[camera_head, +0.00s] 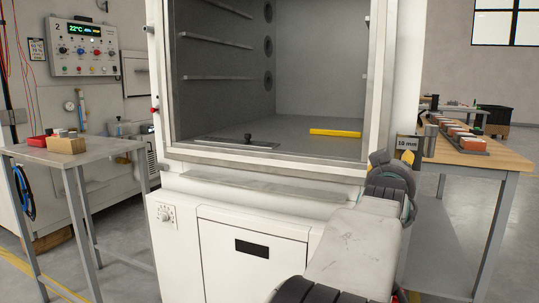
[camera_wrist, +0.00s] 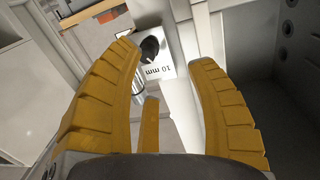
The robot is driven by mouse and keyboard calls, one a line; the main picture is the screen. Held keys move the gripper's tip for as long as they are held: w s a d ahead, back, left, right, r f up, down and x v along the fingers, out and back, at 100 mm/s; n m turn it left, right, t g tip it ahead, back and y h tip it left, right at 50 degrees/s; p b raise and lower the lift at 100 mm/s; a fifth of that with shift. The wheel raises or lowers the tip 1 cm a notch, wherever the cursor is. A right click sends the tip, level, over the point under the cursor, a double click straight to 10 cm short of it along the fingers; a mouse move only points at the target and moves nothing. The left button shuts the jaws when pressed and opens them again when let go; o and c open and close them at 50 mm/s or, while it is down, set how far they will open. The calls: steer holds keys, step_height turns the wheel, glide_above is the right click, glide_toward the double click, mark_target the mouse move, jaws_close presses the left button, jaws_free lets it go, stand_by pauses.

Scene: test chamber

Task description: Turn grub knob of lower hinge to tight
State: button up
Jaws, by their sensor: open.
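A black knob (camera_wrist: 152,47) sits on a white block marked "10 mm" (camera_wrist: 159,71); it may be the grub knob, but I cannot read its setting. The block also shows in the head view (camera_head: 408,142), at the right edge of the chamber front. A metal cylinder (camera_wrist: 137,82) shows near the block; I cannot tell whether it is part of the lower hinge. My gripper (camera_wrist: 165,56) is open, with its yellow fingers on either side of the knob and apart from it. In the head view my gripper is mostly hidden behind my arm; one yellow finger (camera_head: 407,157) shows below the label.
The white chamber (camera_head: 180,190) is open in front, with a yellow bar (camera_head: 335,132) and a black-handled piece (camera_head: 248,141) on its floor. A wooden bench (camera_head: 490,158) with parts stands close at right. A metal table (camera_head: 100,148) stands at left.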

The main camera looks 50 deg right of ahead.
steer(key=w+a+r+n+t+y+p, duration=0.2)
steer(key=w+a+n+y+p, duration=0.1)
steer(key=w+a+p, duration=0.5)
steer(key=w+a+r+n+t+y+p, duration=0.1)
steer(key=w+a+y+p, duration=0.5)
steer(key=a, duration=0.7)
steer(key=shift+w+a+r+n+t+p, duration=0.5)
steer(key=shift+w+n+p, duration=0.8)
steer(key=shift+p, duration=0.75)
steer(key=shift+s+d, duration=0.1)
steer(key=shift+s, duration=0.05)
